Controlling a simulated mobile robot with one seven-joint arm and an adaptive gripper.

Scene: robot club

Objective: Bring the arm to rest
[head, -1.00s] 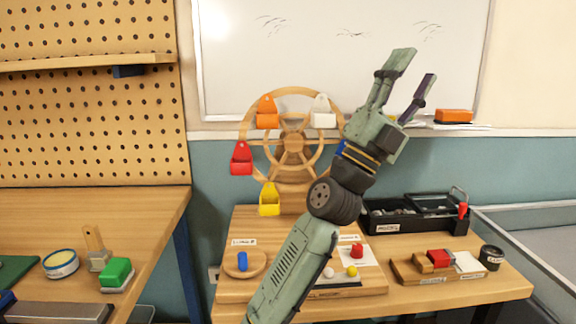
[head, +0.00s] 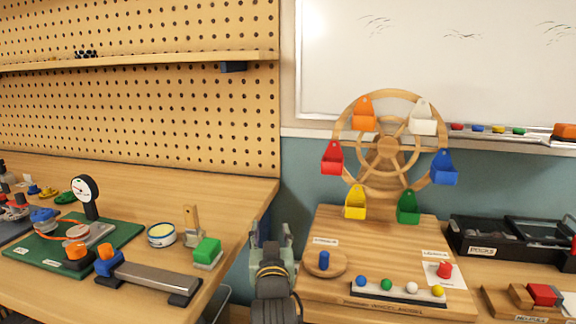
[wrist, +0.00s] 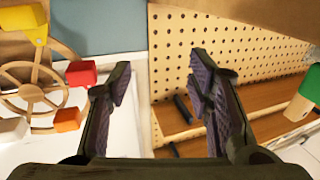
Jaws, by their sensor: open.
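My gripper (head: 271,238) shows low in the middle of the head view, in the gap between the left workbench and the table with the wheel. It also shows in the wrist view (wrist: 160,85), with its two dark-padded fingers spread wide and nothing between them. The arm behind it runs down out of the bottom of the head view. The fingertips are small and partly hidden by the wrist in the head view. I cannot tell how far the gripper is from the bench edge.
A wooden wheel (head: 387,150) with coloured buckets stands on the right table. A rack of balls (head: 398,294) lies before it. A black tray (head: 505,242) stands at right.

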